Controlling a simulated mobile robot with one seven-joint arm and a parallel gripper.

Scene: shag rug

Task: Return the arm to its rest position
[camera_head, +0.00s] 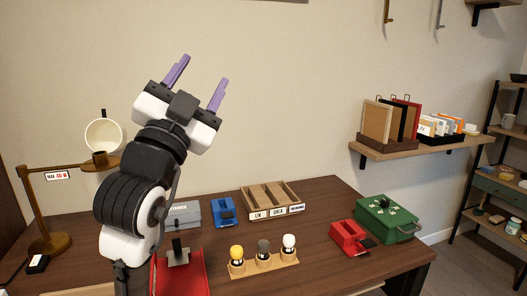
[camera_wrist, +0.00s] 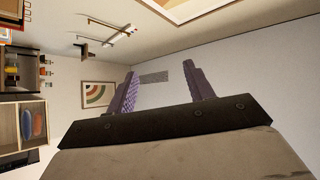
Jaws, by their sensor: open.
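My gripper (camera_head: 203,84) is raised high above the table in the head view, with its two purple fingers spread apart and pointing up toward the wall. Nothing is between the fingers. In the wrist view my gripper (camera_wrist: 160,88) also shows open and empty, against a plain wall and a small grey vent. My arm rises from the lower left of the head view and hides part of the table behind it.
The dark wooden table (camera_head: 330,205) holds a wooden sorting tray (camera_head: 254,198), a blue box (camera_head: 222,212), a red box (camera_head: 348,237), a green case (camera_head: 390,216) and a bulb holder (camera_head: 265,266). A lamp (camera_head: 47,242) stands at left. A wall shelf (camera_head: 420,146) is at right.

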